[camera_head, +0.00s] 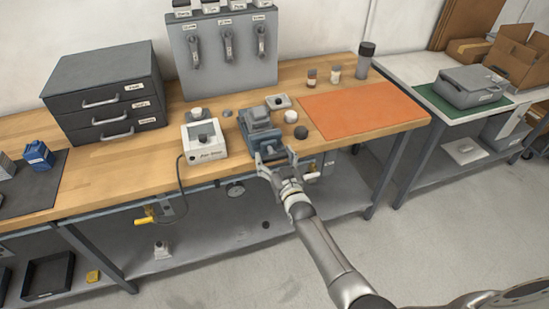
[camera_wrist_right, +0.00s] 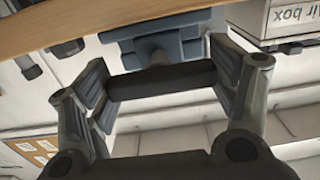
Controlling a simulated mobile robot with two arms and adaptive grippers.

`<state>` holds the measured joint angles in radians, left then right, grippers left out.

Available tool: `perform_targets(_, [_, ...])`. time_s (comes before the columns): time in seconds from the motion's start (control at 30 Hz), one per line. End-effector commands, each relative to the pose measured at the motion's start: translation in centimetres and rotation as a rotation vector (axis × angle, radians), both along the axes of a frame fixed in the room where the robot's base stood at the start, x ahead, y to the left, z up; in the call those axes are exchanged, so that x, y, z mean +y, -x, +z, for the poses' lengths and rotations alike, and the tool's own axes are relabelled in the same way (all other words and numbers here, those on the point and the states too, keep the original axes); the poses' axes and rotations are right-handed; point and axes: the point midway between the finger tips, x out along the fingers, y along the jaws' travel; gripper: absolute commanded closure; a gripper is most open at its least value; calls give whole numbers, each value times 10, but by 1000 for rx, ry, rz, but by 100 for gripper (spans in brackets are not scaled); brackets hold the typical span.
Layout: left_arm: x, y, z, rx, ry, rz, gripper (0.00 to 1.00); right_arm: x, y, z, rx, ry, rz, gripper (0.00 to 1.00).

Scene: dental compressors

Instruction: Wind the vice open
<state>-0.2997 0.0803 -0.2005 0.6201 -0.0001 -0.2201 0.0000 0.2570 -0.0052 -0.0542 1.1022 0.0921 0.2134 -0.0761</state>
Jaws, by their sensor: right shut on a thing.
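The blue-grey vice (camera_head: 260,128) stands at the front edge of the wooden workbench, its screw end facing me. My right gripper (camera_head: 273,160) reaches up to it from the front. In the right wrist view, the vice (camera_wrist_right: 188,48) is at the top. Its dark handle bar (camera_wrist_right: 160,81) lies across between the finger pads of my right gripper (camera_wrist_right: 162,84), which is shut on it, a pad at each end. In the head view the gripper hides most of the handle. The jaw gap is too small to judge. My left gripper is not in view.
A white device with a screen (camera_head: 205,140) stands close left of the vice. A grey drawer unit (camera_head: 105,97) stands farther left. The floor in front is clear.

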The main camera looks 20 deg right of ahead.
Motion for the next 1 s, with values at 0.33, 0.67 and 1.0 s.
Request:
perform_targets(0.33, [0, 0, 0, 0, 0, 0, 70, 0, 1, -3, 6, 25, 1, 44])
perform_targets(0.67, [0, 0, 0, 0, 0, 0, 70, 0, 1, -3, 5, 25, 1, 3])
perform_targets(1.0, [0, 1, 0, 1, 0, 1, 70, 0, 0, -1, 1, 21, 0, 0])
